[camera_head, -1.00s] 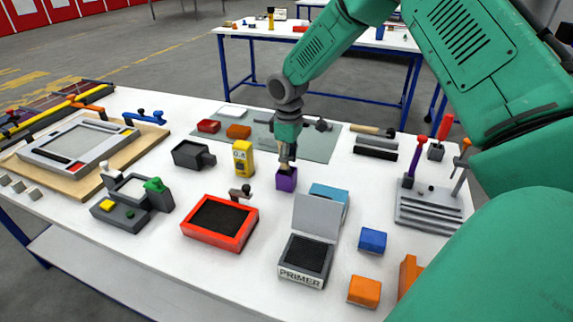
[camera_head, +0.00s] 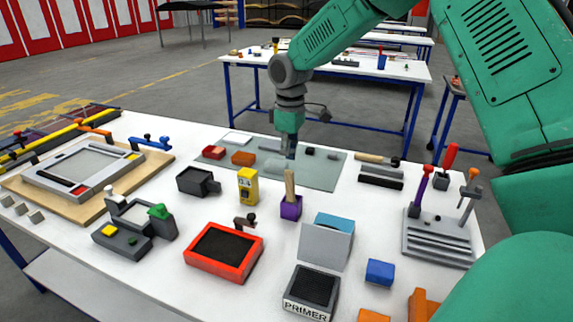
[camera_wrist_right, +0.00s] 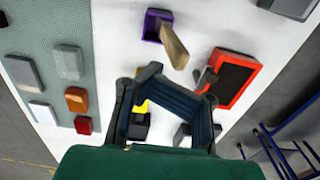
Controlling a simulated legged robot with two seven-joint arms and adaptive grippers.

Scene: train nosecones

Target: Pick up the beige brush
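The beige brush (camera_head: 290,187) stands upright in a small purple holder (camera_head: 291,208) near the middle of the table. In the right wrist view the brush (camera_wrist_right: 174,48) leans out of the purple holder (camera_wrist_right: 153,25), above the fingers in the picture. My right gripper (camera_head: 287,154) hangs just above and behind the brush in the head view, apart from it as far as I can see. In the wrist view its fingers (camera_wrist_right: 178,92) hold nothing visible, and their opening is unclear. My left gripper is not in view.
A yellow block (camera_head: 248,186) and a dark grey box (camera_head: 198,182) stand left of the holder. An orange-red tray (camera_head: 224,251) is in front. An open primer box (camera_head: 311,291) is at front right. A tool rack (camera_head: 437,240) stands further right.

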